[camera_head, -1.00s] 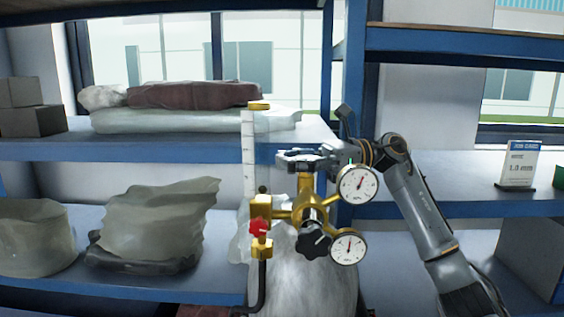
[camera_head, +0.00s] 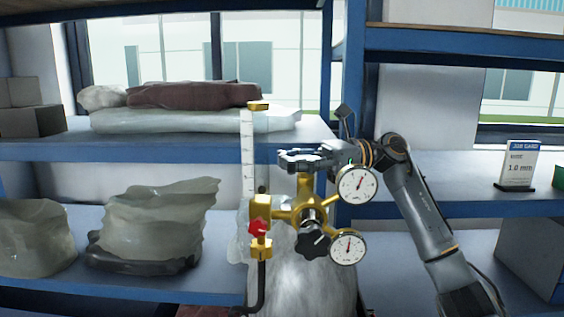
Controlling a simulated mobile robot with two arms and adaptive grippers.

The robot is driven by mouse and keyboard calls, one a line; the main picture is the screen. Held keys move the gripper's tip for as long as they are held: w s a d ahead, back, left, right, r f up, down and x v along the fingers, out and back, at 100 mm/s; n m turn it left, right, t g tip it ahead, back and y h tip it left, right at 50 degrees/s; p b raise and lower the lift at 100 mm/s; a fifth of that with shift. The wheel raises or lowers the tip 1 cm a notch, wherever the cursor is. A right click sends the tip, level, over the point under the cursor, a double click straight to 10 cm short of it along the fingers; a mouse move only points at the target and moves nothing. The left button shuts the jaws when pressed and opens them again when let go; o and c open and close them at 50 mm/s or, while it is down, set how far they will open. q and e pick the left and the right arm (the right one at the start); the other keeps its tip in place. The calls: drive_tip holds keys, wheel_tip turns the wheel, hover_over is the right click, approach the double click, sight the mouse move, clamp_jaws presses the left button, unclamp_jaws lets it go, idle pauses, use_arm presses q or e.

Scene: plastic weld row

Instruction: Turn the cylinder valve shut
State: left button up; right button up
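A grey gas cylinder (camera_head: 312,280) stands upright in the middle, with a brass valve and regulator body (camera_head: 306,205) on top. Two round white gauges (camera_head: 356,184) sit at its right, one above the other. A black star knob (camera_head: 313,241) faces me and a small red knob (camera_head: 258,228) is at the left. My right gripper (camera_head: 290,160) comes in from the right and lies level at the very top of the brass stem. Its fingers hide the valve's top, and I cannot tell whether they close on a handwheel. My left gripper is not in view.
A clear upright flow tube (camera_head: 248,155) stands just left of the gripper. Blue shelves (camera_head: 180,153) with wrapped bundles (camera_head: 160,215) are behind at left. A small sign (camera_head: 518,165) stands on the right shelf. A black hose (camera_head: 261,290) hangs below the red knob.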

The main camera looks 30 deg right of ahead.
drive_tip(key=o, duration=1)
drive_tip(key=shift+d+r, duration=0.15)
drive_tip(key=shift+r, duration=0.05)
drive_tip(key=shift+c, duration=0.2)
drive_tip(key=shift+o, duration=1.2)
drive_tip(key=shift+s+d+f, duration=0.1)
drive_tip(key=shift+d, duration=0.05)
drive_tip(key=v, duration=1.2)
